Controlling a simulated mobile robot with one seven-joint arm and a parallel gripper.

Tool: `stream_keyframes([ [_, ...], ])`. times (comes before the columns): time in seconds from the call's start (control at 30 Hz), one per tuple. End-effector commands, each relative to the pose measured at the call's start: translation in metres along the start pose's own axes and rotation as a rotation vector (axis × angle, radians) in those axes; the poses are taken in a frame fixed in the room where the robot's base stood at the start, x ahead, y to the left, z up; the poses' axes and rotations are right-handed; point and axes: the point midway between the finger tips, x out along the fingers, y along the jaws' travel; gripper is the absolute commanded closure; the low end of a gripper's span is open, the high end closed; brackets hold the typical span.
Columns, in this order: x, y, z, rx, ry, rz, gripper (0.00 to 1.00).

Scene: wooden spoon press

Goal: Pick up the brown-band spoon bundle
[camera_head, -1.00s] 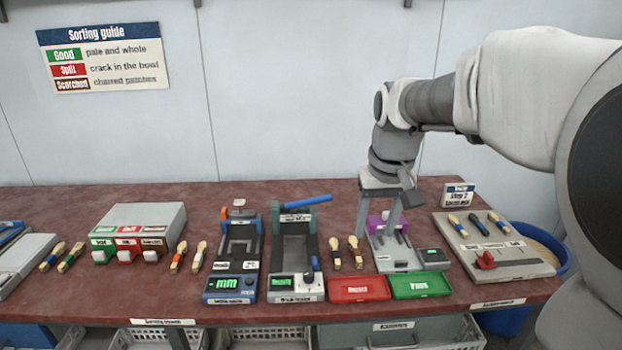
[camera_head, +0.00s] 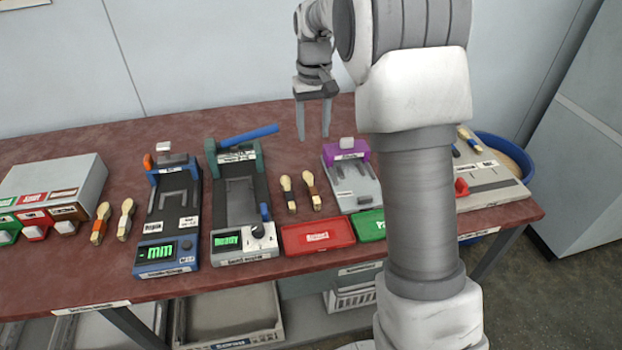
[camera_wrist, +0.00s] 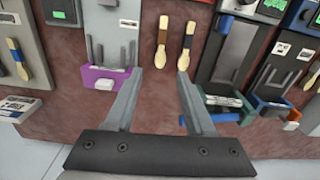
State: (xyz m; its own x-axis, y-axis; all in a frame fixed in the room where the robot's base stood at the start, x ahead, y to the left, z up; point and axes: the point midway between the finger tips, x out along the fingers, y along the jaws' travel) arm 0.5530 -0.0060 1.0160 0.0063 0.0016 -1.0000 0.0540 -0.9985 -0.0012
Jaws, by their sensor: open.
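The brown-band spoon bundle (camera_head: 312,190) appears to be the right one of a pair lying on the red-brown bench, beside the purple-topped device. It appears to be the left one in the wrist view (camera_wrist: 161,42). A second bundle with a darker band (camera_head: 288,193) lies close beside it, and shows in the wrist view (camera_wrist: 187,46). My gripper (camera_head: 314,136) points down, open and empty, above the bench behind the pair. In the wrist view its fingertips (camera_wrist: 157,72) are apart, with the bundles lying beyond them.
The purple-topped device (camera_head: 346,152) stands right of the pair and a press with a blue lever (camera_head: 240,220) stands left. A red tray (camera_head: 318,236) and a green tray (camera_head: 370,225) lie in front. My arm hides part of the bench at right.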

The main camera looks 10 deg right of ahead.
Motion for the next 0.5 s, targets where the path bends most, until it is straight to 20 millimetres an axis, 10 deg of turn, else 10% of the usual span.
stream_keyframes([
  [0.5,0.078,0.000,-0.003,-0.002,-0.012,0.001,0.45],
])
